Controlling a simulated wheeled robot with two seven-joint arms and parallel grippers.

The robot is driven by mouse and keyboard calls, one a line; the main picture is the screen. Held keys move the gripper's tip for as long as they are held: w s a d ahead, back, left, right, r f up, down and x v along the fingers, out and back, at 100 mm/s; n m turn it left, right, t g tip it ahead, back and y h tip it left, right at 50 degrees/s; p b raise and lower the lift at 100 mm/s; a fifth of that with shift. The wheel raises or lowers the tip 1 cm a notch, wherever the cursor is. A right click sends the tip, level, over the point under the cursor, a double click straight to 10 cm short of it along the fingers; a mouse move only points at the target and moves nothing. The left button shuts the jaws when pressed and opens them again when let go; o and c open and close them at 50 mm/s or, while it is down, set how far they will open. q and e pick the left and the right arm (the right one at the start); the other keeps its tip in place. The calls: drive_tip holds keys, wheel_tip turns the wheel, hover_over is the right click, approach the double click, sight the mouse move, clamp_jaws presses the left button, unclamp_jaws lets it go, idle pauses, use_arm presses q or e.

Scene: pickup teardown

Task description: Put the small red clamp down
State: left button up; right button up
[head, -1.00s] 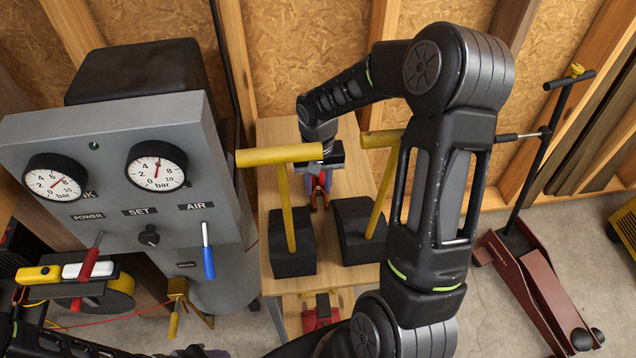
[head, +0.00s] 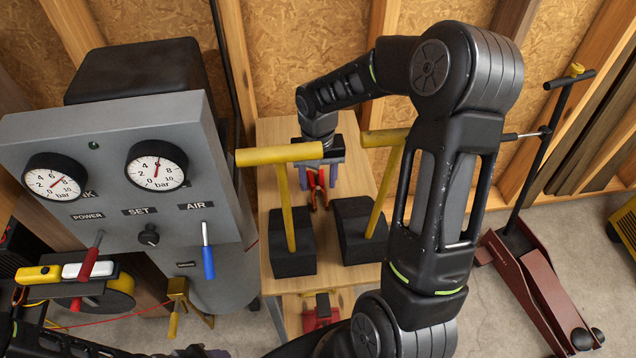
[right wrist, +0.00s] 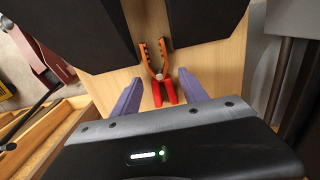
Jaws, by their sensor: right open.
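The small red clamp (head: 318,190) lies on the wooden bench top, between and behind two black blocks. In the right wrist view the clamp (right wrist: 163,90) shows red handles toward my gripper and orange jaws pointing away. My right gripper (head: 321,175) is open, its fingers spread to either side of the handles. In the right wrist view the purple-grey fingers of the right gripper (right wrist: 158,92) stand apart from the handles, with bare wood visible between. My left gripper is not in view.
The black blocks (head: 293,256) and (head: 352,225) with yellow T-handles stand on the bench (head: 270,195) close in front of the clamp. A grey gauge panel (head: 110,120) stands at left. A red floor jack (head: 535,290) is at right. A red object (head: 320,315) sits on the lower shelf.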

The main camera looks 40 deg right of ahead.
wheel_tip(320, 180, up, 10)
drive_tip(key=shift+r, duration=0.15)
idle(0.6)
drive_tip(key=shift+o, duration=0.4)
hover_over(319, 188)
drive_tip(key=f, duration=0.4)
drive_tip(key=shift+s+d+f+p, duration=0.1)
drive_tip(key=shift+s+f+p, duration=0.1)
drive_tip(key=shift+p, duration=0.15)
drive_tip(key=shift+w, duration=0.2)
